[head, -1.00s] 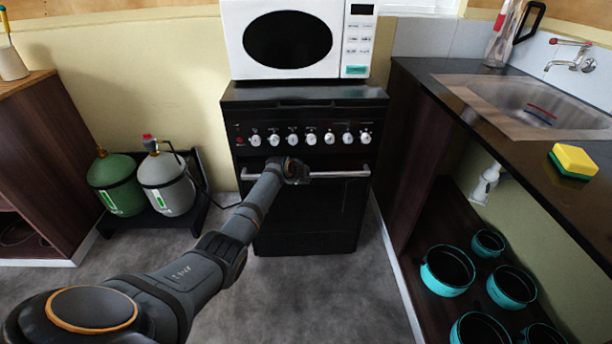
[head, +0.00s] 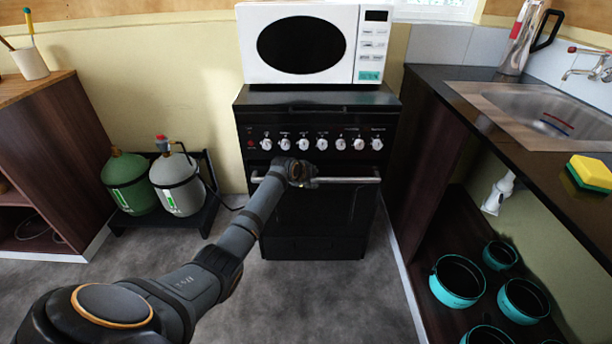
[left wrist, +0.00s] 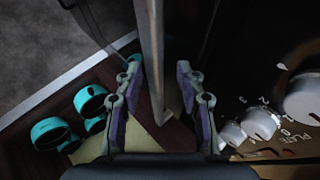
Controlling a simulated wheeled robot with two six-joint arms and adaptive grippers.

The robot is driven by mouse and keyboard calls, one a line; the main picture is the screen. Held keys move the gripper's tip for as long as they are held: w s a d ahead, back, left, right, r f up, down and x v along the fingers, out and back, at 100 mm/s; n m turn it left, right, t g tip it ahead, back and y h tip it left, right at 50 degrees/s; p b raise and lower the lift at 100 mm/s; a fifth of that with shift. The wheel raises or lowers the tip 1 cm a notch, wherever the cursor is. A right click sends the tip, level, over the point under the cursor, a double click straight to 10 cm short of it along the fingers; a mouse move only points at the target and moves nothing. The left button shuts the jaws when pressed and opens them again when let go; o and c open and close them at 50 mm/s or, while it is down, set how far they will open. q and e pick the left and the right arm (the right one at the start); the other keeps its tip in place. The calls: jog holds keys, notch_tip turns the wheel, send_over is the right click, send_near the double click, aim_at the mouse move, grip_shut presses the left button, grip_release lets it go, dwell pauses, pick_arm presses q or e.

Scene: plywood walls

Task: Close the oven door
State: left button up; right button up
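The black oven (head: 318,215) stands against the back wall, with a row of white knobs above its door. Its door looks upright and shut or nearly shut; a small gap cannot be told. A pale metal handle bar (head: 350,180) crosses the top of the door. My left gripper (head: 303,178) is at the handle, left of its middle. In the left wrist view, my left gripper (left wrist: 158,85) is open, with one finger on each side of the handle (left wrist: 150,50) and gaps visible. My right gripper is not in view.
A white microwave (head: 300,42) sits on the oven. Green (head: 128,182) and grey (head: 178,185) gas bottles stand left. A dark sink counter (head: 470,110) stands right, with teal pots (head: 458,282) below. Grey floor (head: 300,300) before the oven is clear.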

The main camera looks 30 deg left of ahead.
pick_arm(q)
jog(key=v, duration=0.9)
